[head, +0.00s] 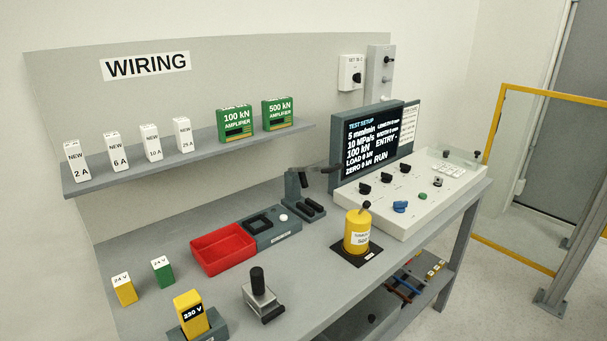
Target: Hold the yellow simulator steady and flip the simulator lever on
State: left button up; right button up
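The yellow simulator (357,232) is a short yellow cylinder with a white label, upright on a black square pad (357,254) near the bench's front edge. Its lever (365,206) is a dark stick with a rounded knob on top, leaning slightly to the right. I cannot tell from this view whether the lever is on or off. Neither of my grippers shows in the head view, and nothing touches the simulator.
A control panel (420,205) with knobs and a screen (375,140) stands right behind the simulator. A red tray (222,250), a grey press-like device (262,297) and a yellow 230 V block (190,313) are to the left. The bench (310,275) is bare left of the simulator.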

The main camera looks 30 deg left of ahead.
aim_at(367, 204)
jog(key=i+l+u, duration=0.15)
jog(key=u, duration=0.3)
jog(key=i+l+u, duration=0.15)
jog(key=u, duration=0.3)
jog(key=l+u, duration=0.45)
jog(key=i+l+u, duration=0.15)
jog(key=u, duration=0.35)
jog(key=l+u, duration=0.3)
jog(key=u, duration=0.15)
